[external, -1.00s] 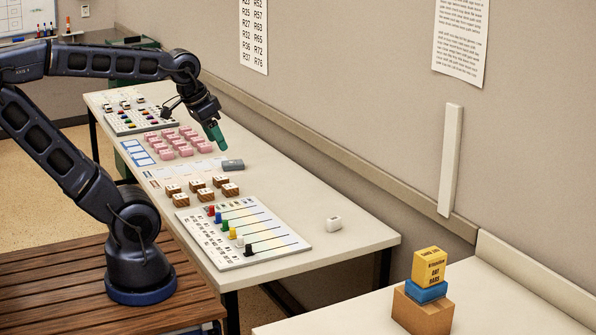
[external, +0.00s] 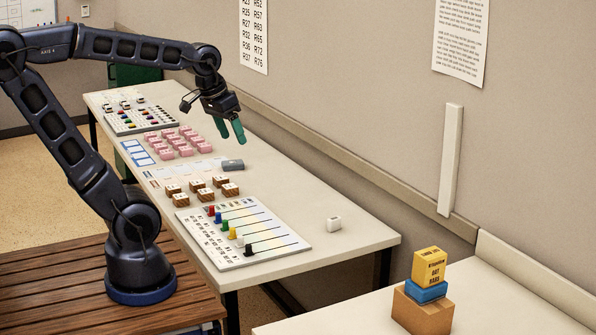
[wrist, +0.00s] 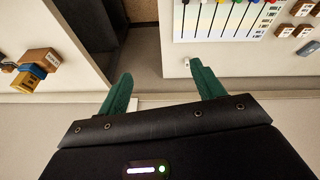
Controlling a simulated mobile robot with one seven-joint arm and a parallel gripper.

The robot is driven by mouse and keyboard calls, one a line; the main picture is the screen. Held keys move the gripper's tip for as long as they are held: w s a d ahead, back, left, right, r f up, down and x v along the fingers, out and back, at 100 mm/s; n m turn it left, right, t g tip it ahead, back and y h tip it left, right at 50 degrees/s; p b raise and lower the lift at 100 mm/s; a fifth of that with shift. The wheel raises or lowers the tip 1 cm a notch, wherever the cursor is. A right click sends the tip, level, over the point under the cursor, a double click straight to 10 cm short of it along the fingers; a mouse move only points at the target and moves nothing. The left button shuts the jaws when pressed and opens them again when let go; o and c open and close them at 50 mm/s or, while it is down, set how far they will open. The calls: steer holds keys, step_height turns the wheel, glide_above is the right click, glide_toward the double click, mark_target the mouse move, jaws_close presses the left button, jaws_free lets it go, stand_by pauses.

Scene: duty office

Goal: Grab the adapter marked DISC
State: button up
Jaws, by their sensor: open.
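No label reading DISC is legible in either view, so I cannot tell which piece is the adapter. Candidates in the external view are several pink blocks (external: 186,130), several brown blocks with pale tops (external: 197,183), and a lone white block (external: 334,224) toward the table's near end. Some brown blocks (wrist: 285,31) also show at the right of the wrist view. My gripper (external: 233,141) is open and empty, raised above the table near the wall side. Its two green fingers stand apart in the wrist view (wrist: 161,75).
A white board with coloured sliders (external: 255,242) lies on the long table (external: 345,250). A grey block (external: 233,165) lies behind the brown blocks. A stack of boxes (external: 428,290) stands on a separate surface at right. The wall borders the table's far side.

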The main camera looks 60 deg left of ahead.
steer(key=w+a+f+n+g+h, duration=0.15)
steer(key=w+n, duration=0.35)
steer(key=w, duration=0.7)
steer(key=n+g+h, duration=0.2)
steer(key=n+h, duration=0.1)
steer(key=n, duration=1)
glide_above(334, 218)
steer(key=s+a, duration=0.2)
steer(key=a, duration=0.2)
step_height(334, 218, down, 28)
steer(key=x, duration=0.5)
steer(key=shift+w, duration=0.3)
steer(key=shift+w+x, duration=0.2)
steer(key=shift+x, duration=1.25)
steer(key=shift+w+x, duration=0.2)
steer(key=shift+x, duration=1.2)
steer(key=shift+a+y, duration=0.1)
steer(key=shift+y, duration=0.15)
steer(key=c, duration=1)
